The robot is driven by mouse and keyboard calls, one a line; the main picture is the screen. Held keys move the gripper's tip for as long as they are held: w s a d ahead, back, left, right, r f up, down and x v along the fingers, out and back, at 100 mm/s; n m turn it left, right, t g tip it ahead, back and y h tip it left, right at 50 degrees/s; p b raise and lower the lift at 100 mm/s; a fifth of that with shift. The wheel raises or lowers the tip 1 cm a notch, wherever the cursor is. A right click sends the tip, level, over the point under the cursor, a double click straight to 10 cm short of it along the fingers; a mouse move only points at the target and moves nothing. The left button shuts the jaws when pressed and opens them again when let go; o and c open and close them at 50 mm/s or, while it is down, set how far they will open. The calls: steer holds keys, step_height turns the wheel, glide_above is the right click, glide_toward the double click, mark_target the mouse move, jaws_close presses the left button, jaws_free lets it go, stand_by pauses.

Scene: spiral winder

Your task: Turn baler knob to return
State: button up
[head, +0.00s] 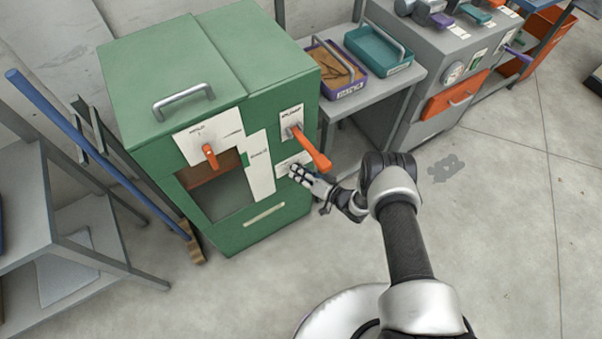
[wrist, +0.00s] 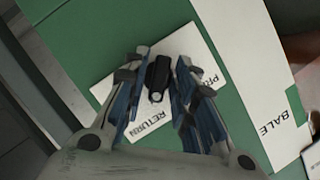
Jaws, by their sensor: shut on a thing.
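The green baler (head: 215,110) stands left of centre in the head view. Its black knob (wrist: 157,75) sits on a white label plate (wrist: 188,52) in the wrist view. The plate reads "RETURN" near the bottom and a partly covered word starting "PR" on the right. My gripper (head: 297,172) is at the right of the baler's front, below the orange lever. In the wrist view, my gripper's fingers (wrist: 156,100) stand on both sides of the knob, shut on it. The knob is hidden behind my gripper in the head view. Its exact pointing is hard to tell.
A long orange lever (head: 312,152) sticks out just above my gripper. A shorter orange handle (head: 209,155) is on the baler's left. A blue-handled broom (head: 95,150) leans at left. Trays (head: 378,50) sit on a bench behind. The floor at right is clear.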

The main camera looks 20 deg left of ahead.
steer(key=shift+w+a+r, duration=0.1)
steer(key=shift+r, duration=0.05)
steer(key=o, duration=0.8)
steer(key=shift+a, duration=0.1)
steer(key=shift+c, duration=0.2)
steer(key=v, duration=1.2)
